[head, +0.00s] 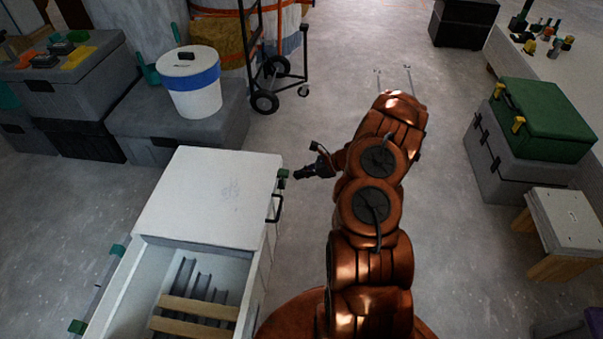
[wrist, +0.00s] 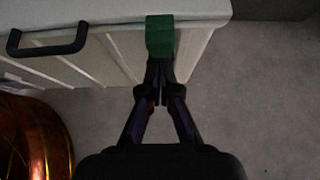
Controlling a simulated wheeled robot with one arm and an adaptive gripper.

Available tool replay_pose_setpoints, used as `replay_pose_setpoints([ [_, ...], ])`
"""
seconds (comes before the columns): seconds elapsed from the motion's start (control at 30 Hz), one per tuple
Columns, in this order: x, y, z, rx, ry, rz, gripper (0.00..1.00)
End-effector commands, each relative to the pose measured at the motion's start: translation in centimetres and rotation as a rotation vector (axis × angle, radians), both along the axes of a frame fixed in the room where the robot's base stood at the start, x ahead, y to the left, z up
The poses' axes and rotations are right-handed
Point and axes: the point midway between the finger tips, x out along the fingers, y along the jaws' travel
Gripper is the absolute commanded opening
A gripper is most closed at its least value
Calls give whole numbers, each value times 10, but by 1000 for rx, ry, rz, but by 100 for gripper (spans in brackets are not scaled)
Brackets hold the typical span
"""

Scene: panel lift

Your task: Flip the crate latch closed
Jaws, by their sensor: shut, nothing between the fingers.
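The white crate (head: 205,190) stands on the floor at the lower left, with a pale lid over its far part. A green latch (head: 283,175) sits on the crate's right side near the far corner. In the wrist view this latch (wrist: 160,36) lies at the lid edge and extends down the wall; whether it is fastened I cannot tell. My gripper (head: 299,175) is shut and empty, just right of the latch. In the wrist view its fingertips (wrist: 160,72) are at the latch's lower end, and contact is unclear.
A black handle (head: 276,207) sticks out from the same crate side, nearer than the latch; the wrist view shows it left of the latch. The near crate part is open, with wooden slats (head: 198,308) inside. A hand truck (head: 272,75) stands behind.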

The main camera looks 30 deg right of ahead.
Motion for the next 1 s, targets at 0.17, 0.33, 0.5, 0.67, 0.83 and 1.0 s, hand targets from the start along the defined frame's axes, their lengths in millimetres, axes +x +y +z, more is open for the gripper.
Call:
replay_pose_setpoints([
  [0.17,0,0,8,0,-1,1,0],
  [0.33,0,0,14,1,-1,0,0],
  [0.5,0,0,15,1,-1,0,0],
  [0.67,0,0,15,1,-1,0,0],
  [0.83,-2,-3,16,1,-1,0,0],
  [1.0,-10,-16,17,1,1,0,0],
])
